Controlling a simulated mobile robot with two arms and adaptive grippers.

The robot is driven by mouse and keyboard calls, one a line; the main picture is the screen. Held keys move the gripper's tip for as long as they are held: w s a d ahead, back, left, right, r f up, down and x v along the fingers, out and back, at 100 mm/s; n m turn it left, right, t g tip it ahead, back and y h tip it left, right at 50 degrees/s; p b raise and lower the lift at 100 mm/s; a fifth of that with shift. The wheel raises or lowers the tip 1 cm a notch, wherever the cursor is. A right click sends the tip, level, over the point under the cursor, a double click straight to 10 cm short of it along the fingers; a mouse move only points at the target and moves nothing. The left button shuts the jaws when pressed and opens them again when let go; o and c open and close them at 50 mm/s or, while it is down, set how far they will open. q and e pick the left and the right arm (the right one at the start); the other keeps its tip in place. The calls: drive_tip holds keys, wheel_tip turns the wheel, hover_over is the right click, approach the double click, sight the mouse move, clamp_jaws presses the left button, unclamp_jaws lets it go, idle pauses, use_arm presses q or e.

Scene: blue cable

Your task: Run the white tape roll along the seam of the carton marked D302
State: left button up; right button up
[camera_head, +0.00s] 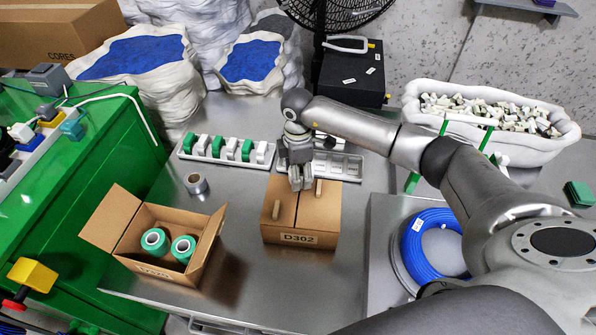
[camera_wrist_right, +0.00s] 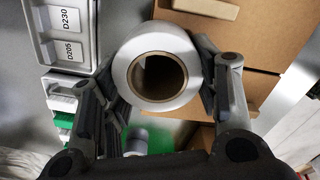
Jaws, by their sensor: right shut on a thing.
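The closed brown carton marked D302 (camera_head: 301,238) stands on the metal table in the head view, its label facing front and a seam across its top. My right gripper (camera_head: 300,184) is over the back part of its top. In the right wrist view the gripper (camera_wrist_right: 160,105) is shut on the white tape roll (camera_wrist_right: 155,38), with a finger on each side and its brown core facing the camera. Brown carton board (camera_wrist_right: 230,40) shows behind the roll. In the head view the gripper hides the roll; whether it touches the carton I cannot tell. My left gripper is not in view.
An open carton (camera_head: 205,255) with green rolls stands left of the D302 carton. Trays with green and white parts (camera_head: 225,150) are at the back. A blue cable coil (camera_head: 428,240) is at right. The front table is bare.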

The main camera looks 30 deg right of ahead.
sight(296, 199)
drive_tip(key=shift+f, duration=0.3)
drive_tip(key=shift+s+a+r, duration=0.1)
drive_tip(key=shift+s, duration=0.05)
drive_tip(key=shift+s+a+p, duration=0.55)
drive_tip(key=shift+s+p, duration=0.2)
drive_tip(key=shift+s, duration=0.05)
drive_tip(key=shift+s+a+p, duration=0.5)
drive_tip(key=shift+s, duration=0.25)
drive_tip(key=shift+s+a+p, duration=0.45)
drive_tip(key=shift+s, duration=0.3)
drive_tip(key=shift+s+a+p, duration=0.75)
drive_tip(key=shift+s+p, duration=0.05)
drive_tip(key=shift+s, duration=0.25)
drive_tip(key=shift+s, duration=0.1)
drive_tip(key=shift+s+a+p, duration=0.5)
drive_tip(key=shift+s, duration=0.1)
drive_tip(key=shift+s+a+p, duration=0.45)
drive_tip(key=shift+s+a, duration=0.1)
drive_tip(key=shift+s, duration=0.2)
drive_tip(key=shift+s+a+p, duration=0.4)
drive_tip(key=shift+s+a, duration=0.1)
drive_tip(key=shift+s, duration=0.25)
